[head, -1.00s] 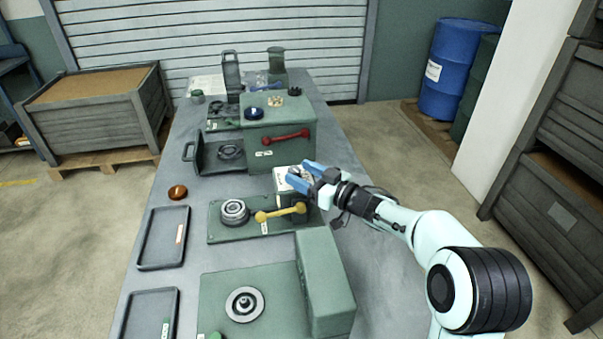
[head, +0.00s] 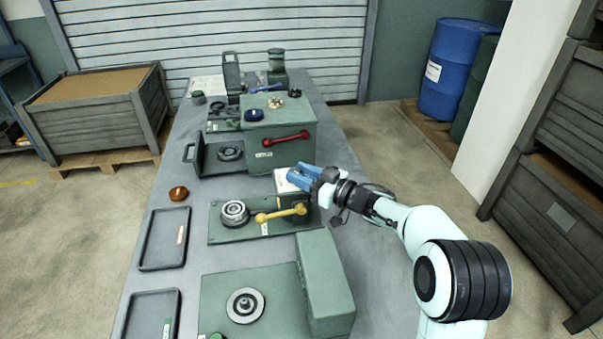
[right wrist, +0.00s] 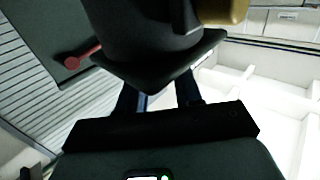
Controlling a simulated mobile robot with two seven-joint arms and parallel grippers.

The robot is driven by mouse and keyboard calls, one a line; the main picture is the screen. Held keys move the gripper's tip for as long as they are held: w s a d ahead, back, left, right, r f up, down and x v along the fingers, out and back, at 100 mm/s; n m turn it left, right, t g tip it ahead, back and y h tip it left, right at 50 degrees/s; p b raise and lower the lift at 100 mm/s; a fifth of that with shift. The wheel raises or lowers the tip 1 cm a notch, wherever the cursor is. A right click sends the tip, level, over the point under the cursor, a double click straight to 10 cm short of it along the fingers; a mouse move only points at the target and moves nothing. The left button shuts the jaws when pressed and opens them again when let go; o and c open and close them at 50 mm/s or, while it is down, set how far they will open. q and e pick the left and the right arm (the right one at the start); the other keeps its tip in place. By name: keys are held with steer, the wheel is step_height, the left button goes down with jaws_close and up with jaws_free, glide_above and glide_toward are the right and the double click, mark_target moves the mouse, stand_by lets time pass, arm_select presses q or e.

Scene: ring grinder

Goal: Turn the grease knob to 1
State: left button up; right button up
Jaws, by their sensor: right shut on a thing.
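My right gripper (head: 302,180) is over the small green box with a white plate (head: 283,182) behind the yellow lever. Its blue fingers are shut and cover the knob there in the head view. In the right wrist view the fingers (right wrist: 162,98) reach to a dark knob-like body (right wrist: 150,40), which fills the upper middle. I take this to be the grease knob. Its pointer and the scale marks cannot be read in either view. My left gripper is not in view.
The yellow lever (head: 282,213) and a ring stack (head: 234,213) are just in front of the gripper. A green housing with a red lever (head: 286,139) stands behind. A green block (head: 325,283) is nearer. Dark trays (head: 163,239) lie at the left.

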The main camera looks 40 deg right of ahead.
steer(key=shift+d+n+g+y+p, duration=0.25)
steer(key=shift+n+g+y+p, duration=0.15)
steer(key=shift+n+y+p, duration=0.45)
steer(key=n+g+y+p, duration=0.1)
steer(key=y+p, duration=0.1)
steer(key=n+g+y+p, duration=0.2)
steer(key=w+d+n+g+y+p, duration=0.1)
steer(key=n+g+y+p, duration=0.1)
steer(key=y, duration=0.1)
steer(key=shift+r+p, duration=0.3)
steer(key=shift+p, duration=0.1)
steer(key=n+g+y+p, duration=0.2)
steer(key=g+p, duration=0.1)
steer(key=n+g+y+p, duration=0.1)
steer(key=n+g+p, duration=0.1)
steer(key=shift+w+d+f, duration=0.1)
steer(key=shift+w, duration=0.2)
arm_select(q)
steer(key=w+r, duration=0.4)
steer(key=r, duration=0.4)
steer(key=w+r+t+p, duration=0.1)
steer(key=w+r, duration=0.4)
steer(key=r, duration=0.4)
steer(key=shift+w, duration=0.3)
arm_select(e)
steer(key=shift+f+n+g+y, duration=0.1)
steer(key=shift+n+g+y, duration=0.2)
steer(key=shift+g, duration=0.4)
steer(key=o, duration=1)
steer(key=shift+o, duration=0.2)
